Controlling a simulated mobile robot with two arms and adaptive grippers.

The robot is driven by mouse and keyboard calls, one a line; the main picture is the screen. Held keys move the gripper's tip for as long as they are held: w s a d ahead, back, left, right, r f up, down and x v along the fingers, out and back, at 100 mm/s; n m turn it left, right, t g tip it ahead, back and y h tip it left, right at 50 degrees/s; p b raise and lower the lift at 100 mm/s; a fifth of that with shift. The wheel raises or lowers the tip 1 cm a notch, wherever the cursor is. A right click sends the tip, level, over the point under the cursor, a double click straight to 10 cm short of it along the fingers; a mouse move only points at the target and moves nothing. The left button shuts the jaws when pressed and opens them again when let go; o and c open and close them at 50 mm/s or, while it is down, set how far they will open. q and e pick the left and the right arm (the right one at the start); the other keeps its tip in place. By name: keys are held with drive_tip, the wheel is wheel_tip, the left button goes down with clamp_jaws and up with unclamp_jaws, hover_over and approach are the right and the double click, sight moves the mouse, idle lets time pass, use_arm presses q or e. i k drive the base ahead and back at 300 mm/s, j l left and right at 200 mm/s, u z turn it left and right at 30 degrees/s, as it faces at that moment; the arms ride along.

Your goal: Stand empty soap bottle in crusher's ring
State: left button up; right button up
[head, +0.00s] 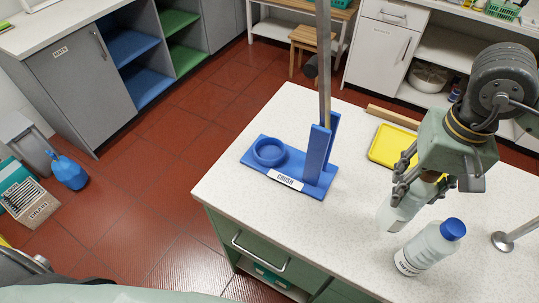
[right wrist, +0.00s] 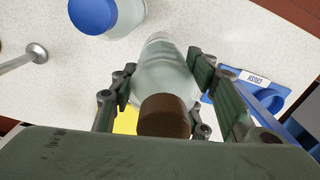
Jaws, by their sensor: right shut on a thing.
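The blue crusher (head: 316,165) stands on the white counter, with a CRUSH label on its base. Its round ring (head: 268,152) is empty, at the left end of the base. My right gripper (head: 420,190) is shut around a pale translucent bottle (head: 396,214), to the right of the crusher. In the right wrist view the fingers (right wrist: 160,90) flank the bottle (right wrist: 162,65), and a brown cap (right wrist: 165,115) shows at its near end. I cannot tell whether its base touches the counter. The crusher also shows in the wrist view (right wrist: 262,92). My left gripper is not in view.
A blue-capped labelled bottle (head: 428,247) stands just in front of the held one. A yellow tray (head: 392,145) and a wooden strip (head: 392,117) lie behind. A metal post on a round foot (head: 502,241) is at right. The counter between ring and bottle is partly blocked by the crusher's uprights.

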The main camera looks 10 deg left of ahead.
sight(271, 155)
drive_tip(key=i+j, duration=0.1)
drive_tip(key=j, duration=1.1)
drive_tip(key=j+z, duration=0.1)
drive_tip(key=j, duration=1.1)
drive_tip(key=i, duration=0.05)
